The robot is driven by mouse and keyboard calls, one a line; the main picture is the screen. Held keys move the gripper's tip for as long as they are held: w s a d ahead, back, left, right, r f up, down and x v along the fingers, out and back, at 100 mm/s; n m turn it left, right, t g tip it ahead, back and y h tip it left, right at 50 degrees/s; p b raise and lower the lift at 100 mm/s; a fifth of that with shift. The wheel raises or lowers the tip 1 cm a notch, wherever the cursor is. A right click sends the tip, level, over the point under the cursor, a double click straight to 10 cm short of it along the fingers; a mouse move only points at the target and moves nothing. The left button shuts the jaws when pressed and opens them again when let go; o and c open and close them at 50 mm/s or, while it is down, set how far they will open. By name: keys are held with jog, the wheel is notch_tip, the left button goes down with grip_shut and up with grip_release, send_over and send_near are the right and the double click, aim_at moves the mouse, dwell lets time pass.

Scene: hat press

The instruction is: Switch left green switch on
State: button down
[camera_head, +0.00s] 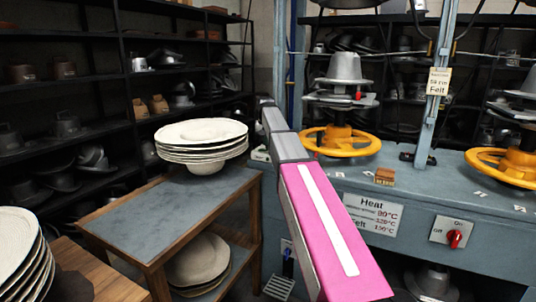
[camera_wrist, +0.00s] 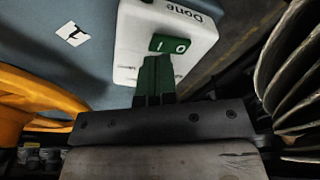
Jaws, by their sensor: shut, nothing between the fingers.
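The green switch (camera_wrist: 170,44) shows in the wrist view, a rocker marked I and O on a white box (camera_wrist: 130,50) labelled "Done", seen upside down. My gripper (camera_wrist: 156,60) is shut and empty; its green fingertips are right at the switch's lower edge, below the I side. Whether they touch it I cannot tell. In the head view my arm covers the switch and the gripper.
Yellow handwheels (camera_head: 340,141) sit on the blue-grey press bench, with a red On/Off knob (camera_head: 454,238) on its front. A plate stack (camera_head: 202,135) stands on a wooden cart left of my arm. Plates (camera_wrist: 300,70) also show close at the right in the wrist view.

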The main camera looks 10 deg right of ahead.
jog(key=shift+f, duration=1.15)
dwell(0.7)
jog(key=shift+r, duration=3.55)
